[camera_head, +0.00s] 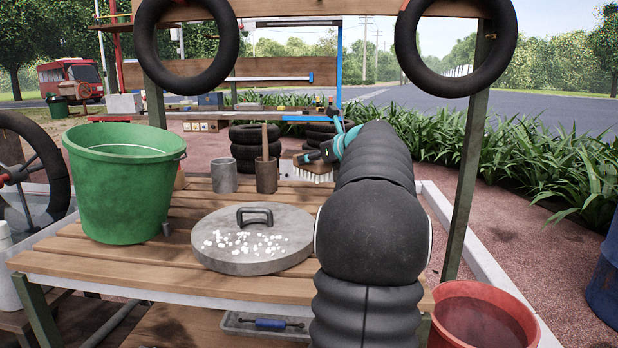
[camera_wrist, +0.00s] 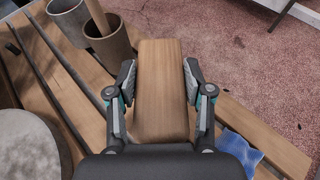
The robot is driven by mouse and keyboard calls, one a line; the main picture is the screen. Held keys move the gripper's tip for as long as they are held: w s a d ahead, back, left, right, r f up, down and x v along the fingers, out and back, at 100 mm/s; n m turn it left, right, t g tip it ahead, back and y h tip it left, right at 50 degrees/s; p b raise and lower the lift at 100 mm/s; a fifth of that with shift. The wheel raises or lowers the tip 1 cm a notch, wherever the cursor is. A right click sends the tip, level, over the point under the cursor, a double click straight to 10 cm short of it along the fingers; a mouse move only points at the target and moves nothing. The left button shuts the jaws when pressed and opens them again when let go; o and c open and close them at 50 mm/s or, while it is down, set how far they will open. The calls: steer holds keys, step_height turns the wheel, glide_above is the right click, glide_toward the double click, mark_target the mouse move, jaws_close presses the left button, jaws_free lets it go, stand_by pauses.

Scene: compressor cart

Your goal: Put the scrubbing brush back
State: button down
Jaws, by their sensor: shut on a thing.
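The scrubbing brush (camera_head: 313,170) has a wooden block and pale bristles that point down. My gripper (camera_head: 328,152) is shut on it and holds it at the far right part of the wooden cart top, right of a brown pot. In the wrist view the wooden back of the brush (camera_wrist: 161,90) lies between the two fingers of my gripper (camera_wrist: 160,85). The brush looks held above the slats; the gap beneath it is hard to judge. My arm hides part of the cart top behind it.
A grey cup (camera_head: 223,176) and a brown pot with a stick (camera_head: 266,176) stand left of the brush. A round grey lid (camera_head: 240,262) with white bits lies in front. A green bucket (camera_head: 115,200) stands left. A blue cloth (camera_wrist: 240,150) lies near the gripper.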

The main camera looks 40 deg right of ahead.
mark_target(310, 173)
steer(key=shift+w+a+f, duration=0.15)
steer(key=shift+w+f, duration=0.2)
steer(key=shift+w, duration=0.2)
steer(key=shift+f+b, duration=0.65)
steer(key=shift+f, duration=1.35)
steer(key=shift+f, duration=0.15)
steer(key=shift+c, duration=2.3)
jaws_free()
steer(key=shift+r, duration=0.2)
steer(key=v, duration=1.2)
steer(key=shift+p, duration=0.3)
